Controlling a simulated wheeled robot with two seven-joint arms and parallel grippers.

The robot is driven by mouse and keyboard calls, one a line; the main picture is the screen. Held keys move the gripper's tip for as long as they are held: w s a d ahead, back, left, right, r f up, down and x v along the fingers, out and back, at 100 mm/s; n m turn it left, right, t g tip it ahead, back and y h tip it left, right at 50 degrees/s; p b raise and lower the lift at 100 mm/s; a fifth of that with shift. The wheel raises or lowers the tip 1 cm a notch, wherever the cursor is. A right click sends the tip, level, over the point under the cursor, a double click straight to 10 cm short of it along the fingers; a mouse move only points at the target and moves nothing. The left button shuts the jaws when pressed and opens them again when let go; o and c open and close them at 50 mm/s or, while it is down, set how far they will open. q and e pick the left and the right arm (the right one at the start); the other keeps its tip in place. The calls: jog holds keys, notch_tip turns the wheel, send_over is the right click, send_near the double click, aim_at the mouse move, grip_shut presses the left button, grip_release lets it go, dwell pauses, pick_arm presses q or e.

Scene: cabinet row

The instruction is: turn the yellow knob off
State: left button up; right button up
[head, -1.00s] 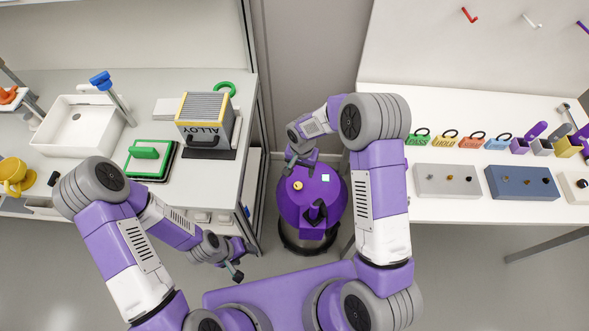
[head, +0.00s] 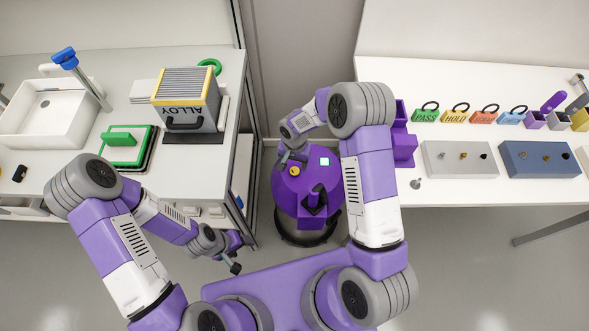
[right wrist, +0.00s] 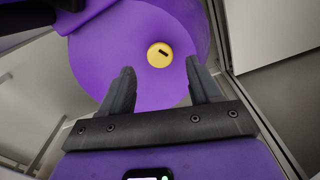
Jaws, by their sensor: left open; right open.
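The yellow knob (head: 294,171) is a small round knob on the sloping top of a purple rounded machine (head: 286,190) between the two counters. In the right wrist view, the knob (right wrist: 154,58) shows a short dark mark and lies just beyond my fingertips, roughly midway between them. My right gripper (right wrist: 160,70) is open and empty, with its fingers pointing toward the knob and apart from it. In the head view, my right gripper (head: 288,160) is right above the knob. My left gripper (head: 236,258) is open and empty, low in front of the left counter.
The left counter holds a sink (head: 45,112) and a grey-yellow box (head: 187,100). The right table holds knob panels (head: 461,158) and a purple holder (head: 403,147).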

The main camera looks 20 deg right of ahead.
aim_at(294, 170)
notch_tip(294, 170, down, 4)
jog(key=shift+f+b, duration=0.1)
jog(key=shift+b, duration=0.4)
jog(key=c, duration=1)
jog(key=shift+c, duration=0.2)
jog(key=shift+n, duration=0.3)
jog(key=n, duration=0.5)
jog(key=shift+n, duration=0.3)
jog(key=n, duration=0.5)
jog(key=shift+n, duration=0.3)
